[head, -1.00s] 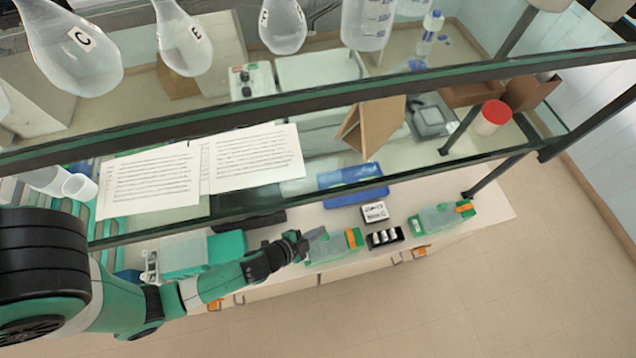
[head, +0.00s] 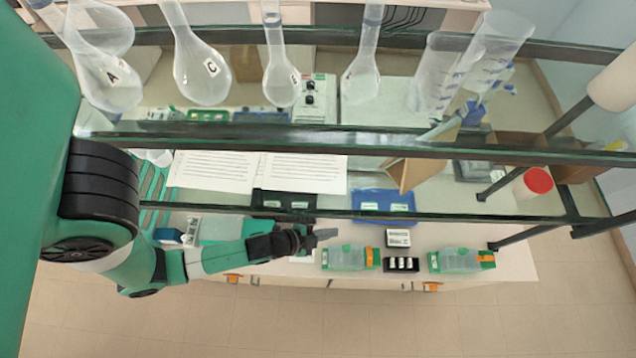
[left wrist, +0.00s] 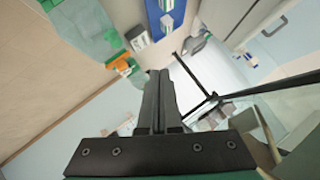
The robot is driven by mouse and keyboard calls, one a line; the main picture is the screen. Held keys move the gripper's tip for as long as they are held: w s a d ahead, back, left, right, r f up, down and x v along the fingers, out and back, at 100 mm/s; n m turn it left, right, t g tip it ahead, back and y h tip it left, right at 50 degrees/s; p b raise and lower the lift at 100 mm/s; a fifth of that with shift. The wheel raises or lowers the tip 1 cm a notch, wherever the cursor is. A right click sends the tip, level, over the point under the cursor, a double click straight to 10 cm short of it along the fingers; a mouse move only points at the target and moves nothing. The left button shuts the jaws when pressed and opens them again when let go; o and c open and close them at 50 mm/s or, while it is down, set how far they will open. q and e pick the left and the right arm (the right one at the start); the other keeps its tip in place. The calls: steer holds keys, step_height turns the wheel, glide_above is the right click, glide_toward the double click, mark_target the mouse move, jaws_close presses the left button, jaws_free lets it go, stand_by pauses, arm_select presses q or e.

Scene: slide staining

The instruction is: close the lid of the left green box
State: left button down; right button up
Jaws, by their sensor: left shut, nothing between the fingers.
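The left green box (head: 343,258) sits on the bench near its front edge, with a clear body and an orange part at its right end. Its lid's exact position is hard to tell in the head view. My left gripper (head: 328,237) is shut and empty, by the box's upper left side; whether it touches is unclear. In the left wrist view the shut fingers (left wrist: 158,78) point up the picture, with a see-through green box (left wrist: 85,25) and its orange part at upper left. My right gripper is not in view.
A similar green box (head: 460,262) stands to the right. Between them are a small black rack (head: 402,270) and a white labelled box (head: 398,238). A blue tray (head: 372,198) lies behind. A glass shelf (head: 450,208) with flasks spans above the bench.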

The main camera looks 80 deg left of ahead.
arm_select(q)
steer(key=s+r, duration=0.1)
steer(key=s+a+r, duration=0.1)
steer(key=s+r, duration=0.1)
steer(key=shift+s+a+r+b, duration=0.1)
steer(key=shift+s+r+b, duration=0.15)
steer(key=shift+b, duration=0.1)
